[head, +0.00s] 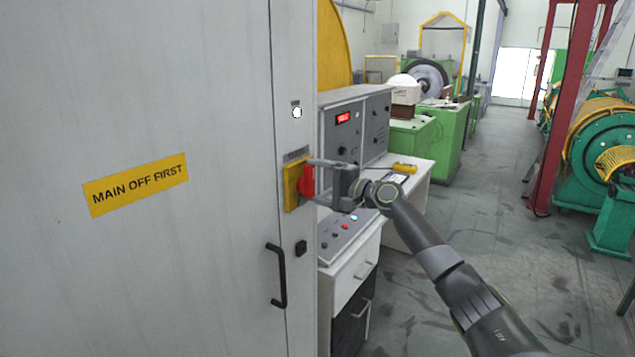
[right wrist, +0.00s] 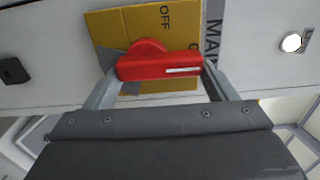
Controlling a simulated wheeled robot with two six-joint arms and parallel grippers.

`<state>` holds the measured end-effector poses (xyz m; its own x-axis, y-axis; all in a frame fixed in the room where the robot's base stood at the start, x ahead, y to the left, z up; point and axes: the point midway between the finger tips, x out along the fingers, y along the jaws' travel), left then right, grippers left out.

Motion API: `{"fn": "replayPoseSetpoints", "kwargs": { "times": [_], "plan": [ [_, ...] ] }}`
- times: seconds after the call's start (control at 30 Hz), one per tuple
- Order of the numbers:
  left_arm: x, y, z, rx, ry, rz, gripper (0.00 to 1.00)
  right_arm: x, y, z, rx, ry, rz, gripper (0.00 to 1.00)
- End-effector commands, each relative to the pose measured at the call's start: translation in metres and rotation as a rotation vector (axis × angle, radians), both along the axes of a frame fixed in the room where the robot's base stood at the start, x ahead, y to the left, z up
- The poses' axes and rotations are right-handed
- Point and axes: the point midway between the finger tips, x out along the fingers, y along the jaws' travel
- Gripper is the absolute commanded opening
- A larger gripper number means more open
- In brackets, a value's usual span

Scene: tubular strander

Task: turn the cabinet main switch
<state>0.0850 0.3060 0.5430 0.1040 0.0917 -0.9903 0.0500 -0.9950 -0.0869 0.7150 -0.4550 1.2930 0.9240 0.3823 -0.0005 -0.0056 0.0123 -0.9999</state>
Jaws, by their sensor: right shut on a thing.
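The cabinet main switch has a red handle (head: 306,182) on a yellow plate (head: 291,187) on the grey cabinet's narrow right panel. My right gripper (head: 311,179) reaches it from the right, its fingers on either side of the red handle. In the right wrist view the red handle (right wrist: 160,65) lies between the two fingertips (right wrist: 160,75), shut on it. The yellow plate (right wrist: 130,25) behind it shows the word OFF; other lettering is partly hidden by the handle and finger. My left gripper is not in view.
The cabinet door (head: 150,260) carries a yellow MAIN OFF FIRST label (head: 136,185) and a black handle (head: 276,275). A white lamp (head: 296,113) sits above the switch. A control desk (head: 350,240) stands close behind my right gripper. Open floor lies to the right.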

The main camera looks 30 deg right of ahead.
Motion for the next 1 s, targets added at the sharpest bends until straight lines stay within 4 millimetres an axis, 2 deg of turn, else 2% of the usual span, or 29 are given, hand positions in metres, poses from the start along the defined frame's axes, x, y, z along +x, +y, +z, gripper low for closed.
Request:
{"fn": "replayPoseSetpoints", "kwargs": {
  "times": [0.13,0.17,0.3,0.67,1.0],
  "plan": [
    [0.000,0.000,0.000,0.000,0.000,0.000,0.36,0.000,0.000,0.000,0.006,0.000,-0.001,0.55],
    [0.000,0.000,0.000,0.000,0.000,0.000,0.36,0.000,0.000,0.000,0.006,0.000,-0.001,0.82],
    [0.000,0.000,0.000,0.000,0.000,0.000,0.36,0.000,0.000,0.000,0.004,0.000,-0.001,1.00],
    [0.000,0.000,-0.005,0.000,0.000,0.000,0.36,-0.007,-0.004,-0.002,0.000,0.000,-0.001,1.00],
    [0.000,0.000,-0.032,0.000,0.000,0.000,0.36,-0.056,-0.023,-0.005,-0.005,0.002,-0.001,1.00]
  ]
}}
